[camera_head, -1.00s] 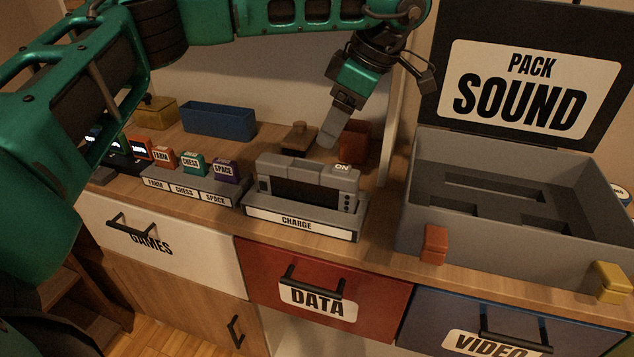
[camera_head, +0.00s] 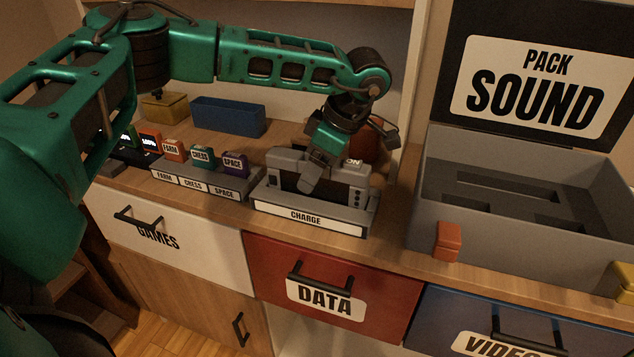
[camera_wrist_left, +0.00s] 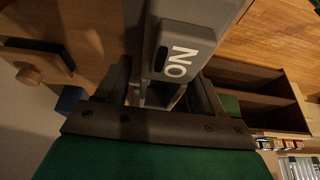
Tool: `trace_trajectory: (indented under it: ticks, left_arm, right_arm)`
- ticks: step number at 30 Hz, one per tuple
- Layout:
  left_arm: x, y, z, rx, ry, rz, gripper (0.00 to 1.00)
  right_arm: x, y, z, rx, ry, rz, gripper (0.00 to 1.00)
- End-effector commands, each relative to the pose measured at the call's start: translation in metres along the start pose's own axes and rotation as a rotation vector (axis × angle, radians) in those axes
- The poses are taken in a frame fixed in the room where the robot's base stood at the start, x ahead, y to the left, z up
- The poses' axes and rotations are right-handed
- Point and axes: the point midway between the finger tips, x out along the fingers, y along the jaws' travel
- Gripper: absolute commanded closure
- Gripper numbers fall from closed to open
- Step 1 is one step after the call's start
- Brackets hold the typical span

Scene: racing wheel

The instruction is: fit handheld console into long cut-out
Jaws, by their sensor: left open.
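The handheld console (camera_head: 352,182), grey with a dark screen, stands upright in the grey dock marked CHARGE (camera_head: 262,195). My left gripper (camera_head: 309,180) is over the console's front in the head view, hiding part of its screen and top. In the left wrist view, the console (camera_wrist_left: 190,35), with its ON marking, lies between the open fingers of the gripper (camera_wrist_left: 163,88). Whether they touch it I cannot tell. The grey case (camera_head: 428,205) under the PACK SOUND lid stands open at the right; its long cut-out (camera_head: 500,190) looks empty. My right gripper is not in view.
An orange block (camera_head: 448,241) sits at the case's front, with a yellow one (camera_head: 625,282) at the right edge. Small cartridges stand in a labelled rack (camera_head: 195,180) left of the dock. A blue bin (camera_head: 228,116) is behind. Drawers are below the counter edge.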

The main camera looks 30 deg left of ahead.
Motion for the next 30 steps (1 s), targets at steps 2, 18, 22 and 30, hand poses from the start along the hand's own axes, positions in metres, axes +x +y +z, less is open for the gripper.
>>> trace_trajectory:
  ticks: [2,18,22,30]
  left_arm:
    - [0.0001,0.0,0.0,0.0,0.0,0.0,0.32]
    - [-0.0006,0.0001,0.0002,0.0,-0.001,0.0,0.73]
    - [-0.0006,0.0001,0.0002,0.0,-0.001,0.0,0.86]
    - [-0.0014,0.0003,0.0001,0.0,-0.001,0.001,1.0]
  right_arm:
    - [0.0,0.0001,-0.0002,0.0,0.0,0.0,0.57]
    - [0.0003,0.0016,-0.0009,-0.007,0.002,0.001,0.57]
    - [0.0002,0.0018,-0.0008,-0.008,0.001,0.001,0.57]
    - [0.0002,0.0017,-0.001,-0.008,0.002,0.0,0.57]
